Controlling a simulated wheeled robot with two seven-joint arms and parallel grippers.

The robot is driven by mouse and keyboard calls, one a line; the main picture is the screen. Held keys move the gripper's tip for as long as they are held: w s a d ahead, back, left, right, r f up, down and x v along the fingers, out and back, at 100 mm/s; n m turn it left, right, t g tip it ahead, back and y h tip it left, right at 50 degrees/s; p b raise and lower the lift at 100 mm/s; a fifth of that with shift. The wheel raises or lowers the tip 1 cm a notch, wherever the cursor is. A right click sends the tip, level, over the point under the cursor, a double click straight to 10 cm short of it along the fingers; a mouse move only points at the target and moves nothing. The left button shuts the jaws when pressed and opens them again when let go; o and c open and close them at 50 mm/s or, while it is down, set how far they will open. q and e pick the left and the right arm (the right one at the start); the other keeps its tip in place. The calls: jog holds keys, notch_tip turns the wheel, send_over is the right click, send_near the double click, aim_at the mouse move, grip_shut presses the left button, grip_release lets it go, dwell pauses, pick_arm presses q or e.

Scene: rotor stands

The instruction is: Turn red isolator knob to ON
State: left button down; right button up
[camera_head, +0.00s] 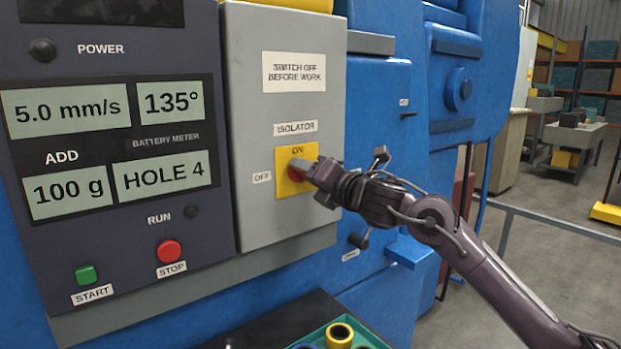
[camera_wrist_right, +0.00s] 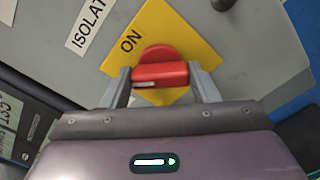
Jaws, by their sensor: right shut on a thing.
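The red isolator knob (camera_wrist_right: 160,72) sits on a yellow plate (camera_head: 283,185) on the grey isolator box (camera_head: 295,80). The plate has ON at its top, and an OFF label (camera_head: 262,177) is to its left. My right gripper (camera_head: 302,168) reaches in from the right and covers most of the knob in the head view. In the right wrist view its two fingers (camera_wrist_right: 162,84) are shut on the knob's red grip bar, one at each end. A short white mark shows on the left part of the bar. My left gripper is not in view.
A dark panel left of the box has grey displays (camera_head: 65,107), a green START button (camera_head: 85,275) and a red STOP button (camera_head: 169,251). A green tray (camera_head: 310,338) with ring-shaped parts is at the bottom. The blue machine (camera_head: 385,120) stands behind.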

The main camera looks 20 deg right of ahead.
jog(key=shift+f+m+p, duration=0.1)
jog(key=shift+m+p, duration=0.25)
jog(key=shift+m, duration=4.25)
jog(key=o, duration=1)
